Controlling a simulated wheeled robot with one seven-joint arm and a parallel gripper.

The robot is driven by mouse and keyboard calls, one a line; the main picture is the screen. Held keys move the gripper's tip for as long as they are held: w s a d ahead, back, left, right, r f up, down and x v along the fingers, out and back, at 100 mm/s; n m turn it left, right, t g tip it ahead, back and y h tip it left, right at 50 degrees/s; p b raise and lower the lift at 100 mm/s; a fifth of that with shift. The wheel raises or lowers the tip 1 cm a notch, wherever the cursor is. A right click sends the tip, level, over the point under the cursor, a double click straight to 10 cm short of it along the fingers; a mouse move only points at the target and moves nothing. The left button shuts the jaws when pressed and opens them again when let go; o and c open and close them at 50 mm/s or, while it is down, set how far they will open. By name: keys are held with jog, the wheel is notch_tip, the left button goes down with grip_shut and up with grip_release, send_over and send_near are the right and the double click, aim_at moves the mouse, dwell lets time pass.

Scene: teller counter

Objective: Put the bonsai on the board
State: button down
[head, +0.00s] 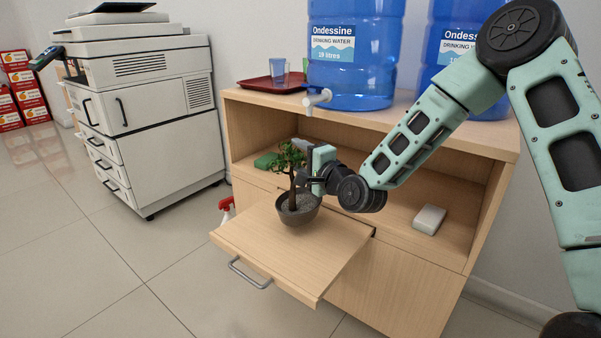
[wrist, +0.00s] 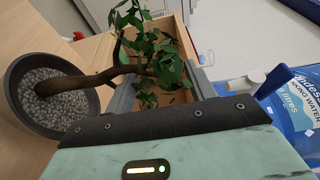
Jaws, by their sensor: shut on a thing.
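The bonsai (head: 298,212) has a dark round pot, grey pebbles, a brown trunk and green leaves. It is upright over the pulled-out wooden board (head: 262,247), towards its back part; I cannot tell whether the pot touches the board. My gripper (head: 304,181) comes from the right and is shut on the trunk, above the pot. In the wrist view the bonsai's pot (wrist: 55,98) is at the left and the trunk runs between my fingers (wrist: 155,88). Part of the foliage is hidden behind the gripper.
The board slides out of a wooden cabinet (head: 405,268) and has a metal handle (head: 249,274). A white box (head: 429,219) lies on the shelf. Blue water bottles (head: 353,78) and a red tray (head: 268,84) stand on top. A red-topped spray bottle (head: 226,208) is beside the cabinet; a copier (head: 150,110) stands left.

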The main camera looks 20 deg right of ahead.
jog(key=shift+f+b, duration=0.8)
jog(key=shift+f, duration=1)
jog(key=c, duration=0.5)
grip_release()
jog(key=shift+f, duration=0.15)
